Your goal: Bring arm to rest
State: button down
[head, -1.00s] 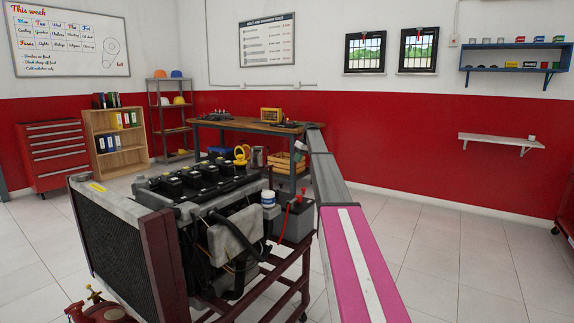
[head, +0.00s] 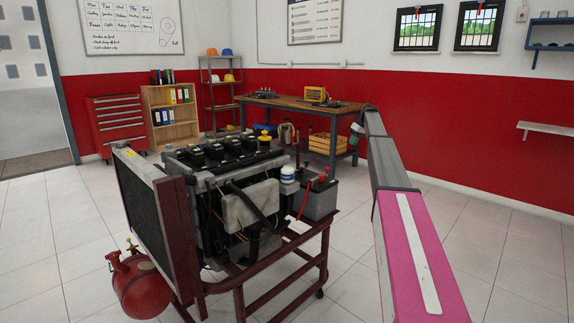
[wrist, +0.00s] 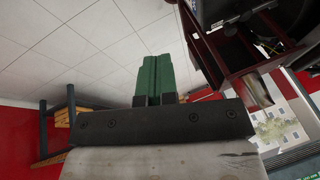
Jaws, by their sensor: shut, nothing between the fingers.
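My gripper (wrist: 153,80) shows in the wrist view with its two green fingers pressed together and nothing between them. In the head view, my pink and grey arm stretches forward on the right, out past the engine trainer's right side. The arm's far end is near the workbench and the gripper's fingers cannot be made out there. The engine trainer (head: 250,205), with its radiator and dark red frame, stands left of the arm. Part of its frame also shows at upper right in the wrist view (wrist: 225,60). The gripper appears apart from it.
A wooden workbench (head: 285,104) stands behind, with a wooden crate (head: 328,143) below. A red gas cylinder (head: 140,285) is at front left. A bookcase (head: 170,118) and red tool cabinet (head: 117,120) line the back. Floor right of the arm is clear.

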jog(key=s+a+f+m+h, duration=0.1)
jog(key=s+a+f, duration=0.3)
jog(key=s+f, duration=0.5)
jog(key=s+a+f+m, duration=0.2)
jog(key=s+a+f, duration=0.2)
jog(key=s+f, duration=0.55)
jog(key=s+a+f+m+h, duration=0.1)
jog(key=s+a+f, duration=0.4)
jog(key=s, duration=0.7)
jog(key=s+a+f+m+h, duration=0.1)
jog(key=s+f, duration=0.2)
jog(key=s, duration=0.8)
jog(key=s+a+f+m, duration=0.1)
jog(key=s+f, duration=0.3)
jog(key=s, duration=0.7)
jog(key=s+a+f+m+g+h, duration=0.1)
jog(key=s+f, duration=0.3)
jog(key=s, duration=0.7)
jog(key=shift+a+h, duration=0.3)
jog(key=shift+a, duration=0.15)
